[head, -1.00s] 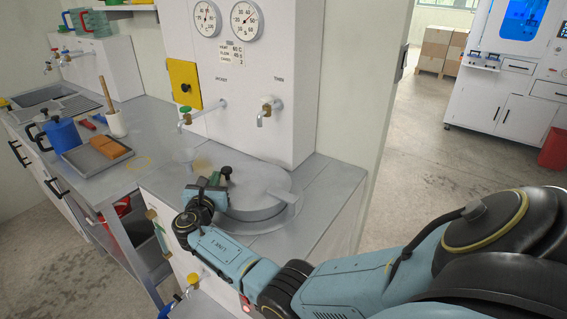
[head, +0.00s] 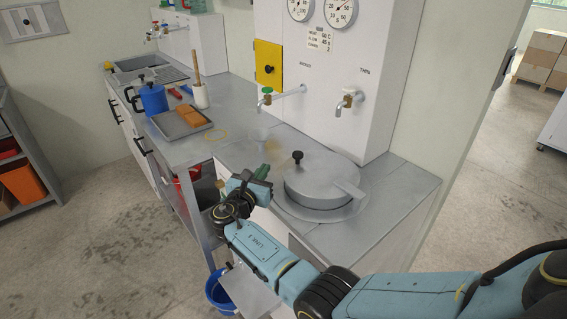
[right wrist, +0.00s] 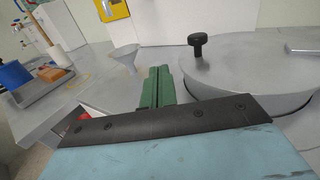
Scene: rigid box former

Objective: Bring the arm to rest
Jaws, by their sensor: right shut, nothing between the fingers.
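My right gripper (head: 263,172) is at the front edge of the counter, left of the round lidded metal pan (head: 322,181). Its green fingers also show in the right wrist view (right wrist: 158,87); they are together with nothing between them. The pan's lid has a black knob (head: 297,157), which stands apart from the fingers; the knob also shows in the right wrist view (right wrist: 197,45). My right arm reaches in from the lower right of the head view. My left gripper is not in view.
A metal funnel (right wrist: 126,57) stands on the counter beyond the fingers. Taps (head: 346,100) jut from the white panel behind the pan. A grey tray (head: 181,124) with an orange block and a blue jug (head: 153,99) are further left. A blue bucket (head: 220,291) is below the counter.

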